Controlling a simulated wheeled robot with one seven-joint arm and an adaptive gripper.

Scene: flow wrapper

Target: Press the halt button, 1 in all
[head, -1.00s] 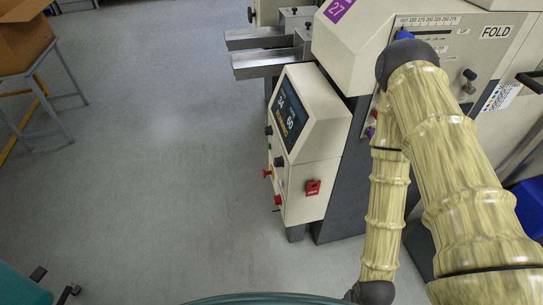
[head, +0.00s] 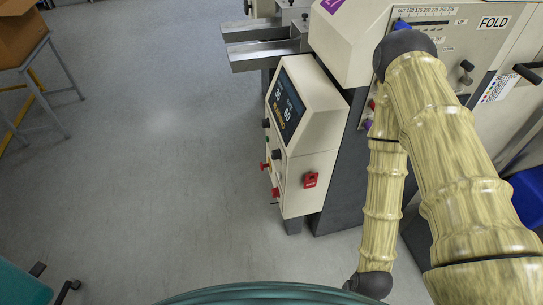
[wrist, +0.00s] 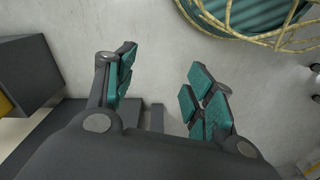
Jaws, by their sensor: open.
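A cream control box (head: 309,139) with a dark lit display (head: 287,105) stands at the front of the machine. Its left face carries small knobs and red controls, among them an upper red button (head: 264,166) and a lower red one (head: 275,192). A red square piece (head: 311,180) sits on its front face. The labels are too small to read, so I cannot tell which is the halt button. My gripper (wrist: 158,88) shows in the wrist view, open and empty, with teal pads above grey floor. It is hidden in the head view, and no button shows in the wrist view.
The larger machine (head: 365,35) with a FOLD label fills the right, behind my arm. Metal rails (head: 262,55) jut left above the box. A cardboard box (head: 22,32) on a stand (head: 50,85) is at far left. Floor left of the control box is clear.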

